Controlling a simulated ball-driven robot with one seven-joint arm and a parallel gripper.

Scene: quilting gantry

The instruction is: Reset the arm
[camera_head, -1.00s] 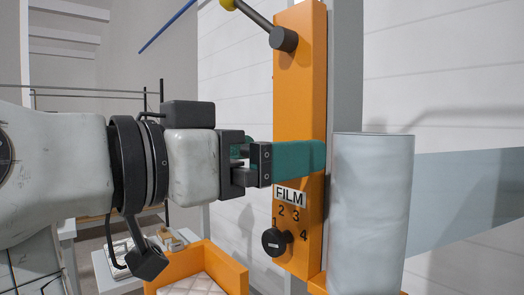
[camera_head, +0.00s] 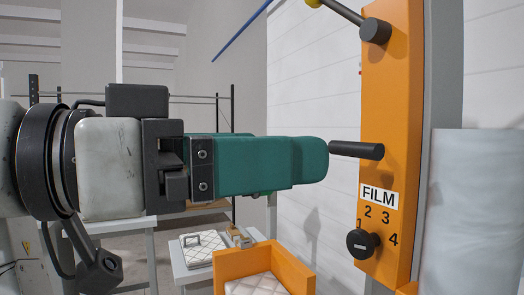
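My gripper (camera_head: 322,160) reaches in from the left, its long teal fingers pointing right and seen from the side. One finger hides the other, so the gap between them does not show. Nothing is visibly held. Right of the fingertips, a dark lever (camera_head: 358,150) sticks out from the orange panel (camera_head: 385,100). Its free end appears close to the fingertips; whether they touch is unclear.
Below the lever are a FILM label (camera_head: 379,197) and a black knob (camera_head: 362,243) near numbers. A second lever (camera_head: 372,29) is above. A pale roll (camera_head: 470,220) stands right. An orange bin (camera_head: 290,268) and a white table (camera_head: 190,272) are below.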

